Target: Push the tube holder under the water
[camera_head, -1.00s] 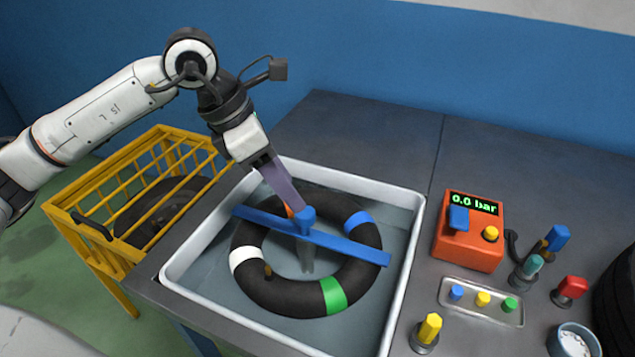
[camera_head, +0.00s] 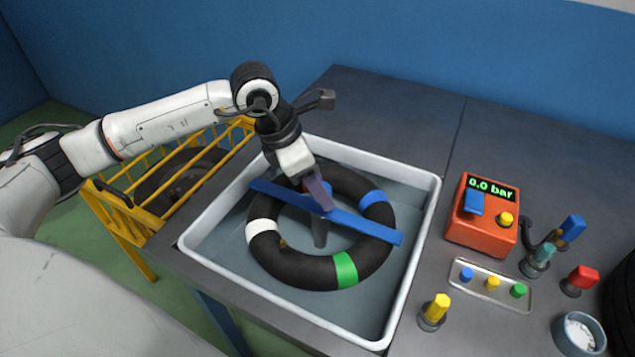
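The tube holder is a long blue bar (camera_head: 365,226) lying across a black inner tube (camera_head: 292,269) with white, green and blue bands. Both are in the white water tub (camera_head: 428,220). A grey post shows below the bar inside the ring. My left gripper (camera_head: 323,205) comes down from the upper left, its fingers at the middle of the bar. The fingers overlap the bar's centre knob, so I cannot tell whether they grip it or only touch it. My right gripper is not in view.
An orange gauge box (camera_head: 478,228) reading 0.0 bar stands right of the tub. A small tray (camera_head: 484,299) of coloured caps, a yellow-topped tool (camera_head: 434,312) and a cup (camera_head: 577,333) lie nearby. A yellow cage (camera_head: 130,222) holding a tire is left.

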